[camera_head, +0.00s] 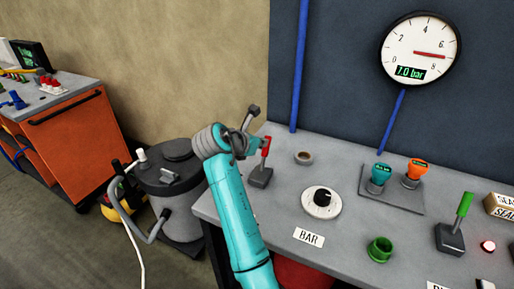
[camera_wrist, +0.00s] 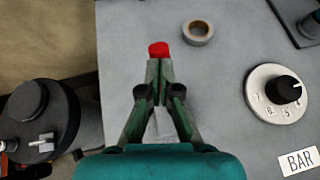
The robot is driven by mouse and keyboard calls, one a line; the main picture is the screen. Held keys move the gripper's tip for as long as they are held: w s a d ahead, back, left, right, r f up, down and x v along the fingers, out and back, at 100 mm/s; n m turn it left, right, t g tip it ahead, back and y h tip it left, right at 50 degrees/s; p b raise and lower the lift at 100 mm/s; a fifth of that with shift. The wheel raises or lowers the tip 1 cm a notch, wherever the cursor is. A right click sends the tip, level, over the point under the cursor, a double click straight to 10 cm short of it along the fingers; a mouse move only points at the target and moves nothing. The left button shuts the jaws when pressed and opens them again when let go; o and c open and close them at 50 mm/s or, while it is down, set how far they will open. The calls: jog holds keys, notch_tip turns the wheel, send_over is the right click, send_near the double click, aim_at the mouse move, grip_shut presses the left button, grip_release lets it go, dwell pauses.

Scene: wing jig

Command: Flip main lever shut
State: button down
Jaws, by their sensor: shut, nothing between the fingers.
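The red-handled lever (camera_head: 266,143) stands nearly upright on its grey base at the left end of the grey bench top. My gripper (camera_head: 257,146) is right at the handle, on its left side in the head view. In the wrist view my gripper (camera_wrist: 159,65) is shut and empty, and the red handle top (camera_wrist: 159,49) shows just beyond the fingertips. I cannot tell whether they touch. The lever's lower part is mostly hidden behind the fingers there. No label on this lever is readable.
A tape roll (camera_head: 303,157) and a BAR dial (camera_head: 321,202) lie right of the lever. Teal (camera_head: 380,175) and orange (camera_head: 418,171) knobs and a green-handled lever (camera_head: 463,207) stand further right. The gauge (camera_head: 420,50) reads 7.0 bar. A vacuum cleaner (camera_head: 172,190) stands left of the bench.

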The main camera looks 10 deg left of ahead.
jog(key=shift+w+d+f, duration=0.15)
jog(key=shift+w+d, duration=0.15)
jog(key=shift+w, duration=0.5)
jog(key=shift+d, duration=0.1)
